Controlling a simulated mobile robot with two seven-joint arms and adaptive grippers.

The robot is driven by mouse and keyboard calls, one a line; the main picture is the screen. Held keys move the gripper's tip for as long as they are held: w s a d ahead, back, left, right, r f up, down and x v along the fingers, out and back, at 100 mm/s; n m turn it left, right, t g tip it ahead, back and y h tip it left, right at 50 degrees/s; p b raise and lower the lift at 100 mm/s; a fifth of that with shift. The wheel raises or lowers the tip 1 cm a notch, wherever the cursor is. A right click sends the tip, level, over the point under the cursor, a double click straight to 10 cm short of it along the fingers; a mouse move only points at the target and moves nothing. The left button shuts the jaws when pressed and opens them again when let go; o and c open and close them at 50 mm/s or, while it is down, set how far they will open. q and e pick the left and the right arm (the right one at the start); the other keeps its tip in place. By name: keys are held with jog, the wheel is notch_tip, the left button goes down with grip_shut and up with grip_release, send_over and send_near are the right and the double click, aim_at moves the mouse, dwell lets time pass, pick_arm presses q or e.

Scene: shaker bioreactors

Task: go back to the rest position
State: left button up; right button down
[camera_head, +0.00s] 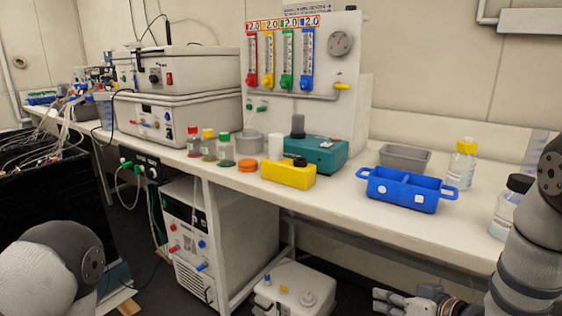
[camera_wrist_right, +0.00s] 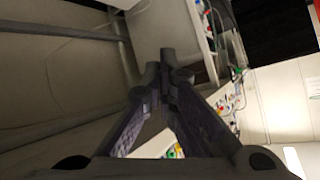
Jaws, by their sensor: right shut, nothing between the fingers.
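My right gripper (camera_head: 386,301) is low at the bottom edge of the head view, in front of the bench and below its top. In the right wrist view its two dark fingers (camera_wrist_right: 168,72) meet at the tips, with nothing between them. My right arm comes in from the right edge. Of my left arm only a rounded grey link shows at the bottom left; the left gripper is out of view.
The bench (camera_head: 400,233) holds a blue tray (camera_head: 405,190), a grey tray (camera_head: 404,157), a yellow block (camera_head: 289,175), a teal device (camera_head: 318,156) and several bottles. Under it stand a white control box (camera_head: 190,245) and a small pump unit (camera_head: 296,287). Cabled dark equipment (camera_head: 45,190) stands left.

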jog(key=s+f+m+g+h, duration=0.2)
jog(key=s+f+g+h, duration=0.15)
jog(key=s+f, duration=0.95)
jog(key=s+f+g+h, duration=0.1)
jog(key=s+g, duration=0.7)
jog(key=s, duration=2)
jog(key=shift+d+f+m+h, duration=0.3)
jog(key=shift+f+m+h, duration=0.1)
jog(key=shift+h, duration=0.25)
